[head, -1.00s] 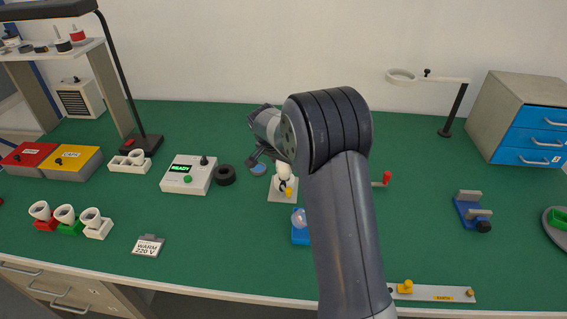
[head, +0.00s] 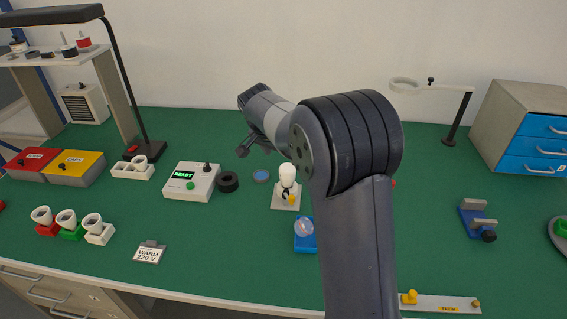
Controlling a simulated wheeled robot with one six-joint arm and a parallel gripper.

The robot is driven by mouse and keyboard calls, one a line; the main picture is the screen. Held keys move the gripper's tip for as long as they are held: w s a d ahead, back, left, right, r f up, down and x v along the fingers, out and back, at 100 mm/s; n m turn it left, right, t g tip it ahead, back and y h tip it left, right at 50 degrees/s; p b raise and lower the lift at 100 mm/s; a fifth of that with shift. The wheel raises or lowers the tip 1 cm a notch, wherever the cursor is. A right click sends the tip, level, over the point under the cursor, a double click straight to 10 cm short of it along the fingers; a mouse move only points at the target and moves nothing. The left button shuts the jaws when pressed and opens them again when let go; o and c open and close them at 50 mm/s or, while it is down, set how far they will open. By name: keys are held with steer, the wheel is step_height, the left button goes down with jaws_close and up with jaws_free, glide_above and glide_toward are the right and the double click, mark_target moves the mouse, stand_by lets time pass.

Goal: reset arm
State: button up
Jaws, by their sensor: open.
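My gripper (head: 256,148) is at the end of my raised arm, left of the arm's big dark joint, above the back middle of the green bench. Its dark fingers are apart and nothing shows between them. A clear round bulb (head: 303,228) rests on a blue holder (head: 304,244) beside my arm. My arm hides part of the bench to the right of these.
A tester reading READY (head: 190,182) and a black ring (head: 228,182) stand left of the gripper. Red, green and white sockets (head: 70,224), a WARM 220 V card (head: 150,251) and a black lamp (head: 113,60) are further left. A blue vise (head: 477,219) and drawer cabinet (head: 527,128) stand right.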

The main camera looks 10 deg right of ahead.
mark_target(286, 168)
steer(key=shift+v, duration=1)
steer(key=shift+f, duration=0.1)
steer(key=p+x, duration=0.1)
steer(key=x, duration=0.9)
steer(key=shift+w+d+f, duration=0.15)
steer(key=shift+d+f, duration=0.1)
steer(key=shift+f, duration=0.05)
steer(key=shift+r+n+p, duration=0.15)
steer(key=shift+n+p, duration=0.3)
steer(key=shift+n, duration=0.15)
steer(key=shift+n+y, duration=0.3)
steer(key=shift+f, duration=0.25)
